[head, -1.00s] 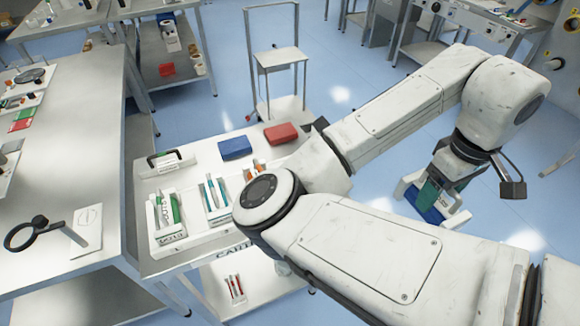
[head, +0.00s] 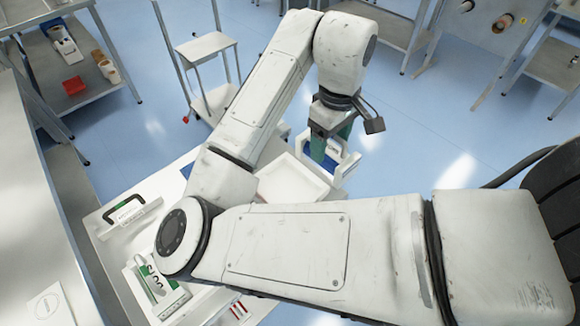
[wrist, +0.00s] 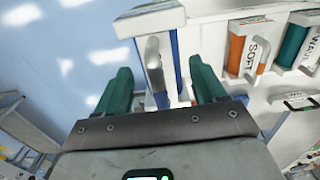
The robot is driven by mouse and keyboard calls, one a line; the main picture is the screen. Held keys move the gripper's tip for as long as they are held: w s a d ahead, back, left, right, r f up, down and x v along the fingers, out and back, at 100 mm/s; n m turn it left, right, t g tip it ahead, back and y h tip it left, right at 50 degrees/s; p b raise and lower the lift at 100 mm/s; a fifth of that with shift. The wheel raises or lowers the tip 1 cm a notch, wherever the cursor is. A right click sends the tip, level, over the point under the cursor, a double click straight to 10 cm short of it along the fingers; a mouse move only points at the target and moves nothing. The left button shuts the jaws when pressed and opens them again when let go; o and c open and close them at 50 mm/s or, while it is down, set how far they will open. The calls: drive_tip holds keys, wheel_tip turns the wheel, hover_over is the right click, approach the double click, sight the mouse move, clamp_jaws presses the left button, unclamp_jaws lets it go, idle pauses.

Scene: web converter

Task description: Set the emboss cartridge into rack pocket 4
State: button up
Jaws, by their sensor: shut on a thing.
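My gripper (head: 330,148) has teal fingers and is shut on a white-framed cartridge with blue in it (head: 349,166), which I take to be the emboss cartridge. Its label is not readable. In the wrist view my gripper (wrist: 158,82) has the cartridge's grey handle (wrist: 154,62) between its fingers, with blue parts beyond. In the head view the cartridge is beside the far right end of the white cart top. In the wrist view, an orange cartridge marked SOFT (wrist: 237,52) and a teal one (wrist: 292,45) sit on a white surface at right. Pocket 4 cannot be identified.
A white tray (head: 292,178) lies on the cart just left of the cartridge. A black-handled item (head: 128,210) and a green-and-white one (head: 150,285) are at the cart's left. My arm hides the cart's middle. A tall trolley (head: 206,47) stands behind; blue floor lies right.

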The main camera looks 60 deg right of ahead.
drive_tip(key=shift+w+a+f, duration=0.5)
drive_tip(key=shift+w+f, duration=0.65)
drive_tip(key=shift+f, duration=0.55)
drive_tip(key=shift+w+a+f, duration=0.5)
drive_tip(key=shift+w+f, duration=0.7)
drive_tip(key=shift+f, duration=0.45)
drive_tip(key=shift+w+a+f, duration=0.5)
drive_tip(key=shift+w+f, duration=0.65)
drive_tip(key=shift+f, duration=0.55)
drive_tip(key=shift+f, duration=0.1)
drive_tip(key=o, duration=1.4)
wheel_tip(320, 180, up, 12)
